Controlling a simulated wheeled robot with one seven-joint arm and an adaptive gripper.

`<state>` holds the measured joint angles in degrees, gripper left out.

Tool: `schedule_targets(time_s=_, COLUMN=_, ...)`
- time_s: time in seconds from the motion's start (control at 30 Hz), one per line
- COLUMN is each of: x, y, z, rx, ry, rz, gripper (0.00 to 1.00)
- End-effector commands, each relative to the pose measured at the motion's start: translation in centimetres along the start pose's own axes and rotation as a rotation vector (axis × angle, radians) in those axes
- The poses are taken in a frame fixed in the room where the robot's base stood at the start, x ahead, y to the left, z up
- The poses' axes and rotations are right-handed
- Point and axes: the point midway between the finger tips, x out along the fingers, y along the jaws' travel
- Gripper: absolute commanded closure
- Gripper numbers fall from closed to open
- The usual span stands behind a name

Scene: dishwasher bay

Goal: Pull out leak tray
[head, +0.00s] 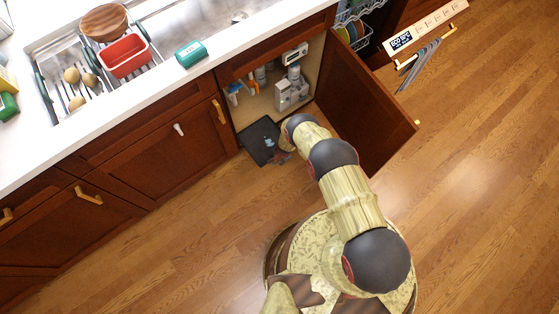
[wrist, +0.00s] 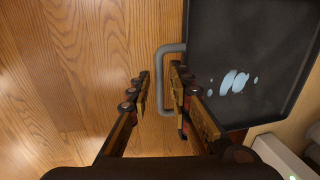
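The leak tray (wrist: 225,38) is a dark, shallow tray with a raised rim and pale blue wet spots on its floor. In the head view the tray (head: 257,131) lies at the bottom of the open under-sink cabinet and sticks out past its front. A grey loop handle (wrist: 161,62) is on its near side. My gripper (wrist: 161,75) is at the handle with its fingers apart. The handle bar shows between the two fingers, and the right finger overlaps the loop's opening. I see no clear contact. In the head view my arm partly hides the gripper (head: 283,156).
The cabinet door (head: 365,100) stands open to the right of my arm. Bottles (head: 233,92) and a grey-white unit (head: 292,92) stand inside the cabinet. An open dishwasher door (head: 428,30) is farther right. The wooden floor (head: 190,240) in front is clear.

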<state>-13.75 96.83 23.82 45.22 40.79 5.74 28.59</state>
Motion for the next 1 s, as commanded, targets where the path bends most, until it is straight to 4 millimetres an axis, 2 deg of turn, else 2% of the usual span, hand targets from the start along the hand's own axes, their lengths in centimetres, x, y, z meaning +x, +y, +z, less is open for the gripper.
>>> schedule_targets(time_s=0.53, x=-0.6, y=-0.1, z=0.0, rx=0.0, ry=0.0, rz=0.0, gripper=0.73)
schedule_targets(time_s=1.0, x=-4.7, y=-0.1, z=0.0, rx=0.0, ry=0.0, rz=-0.001, gripper=0.73)
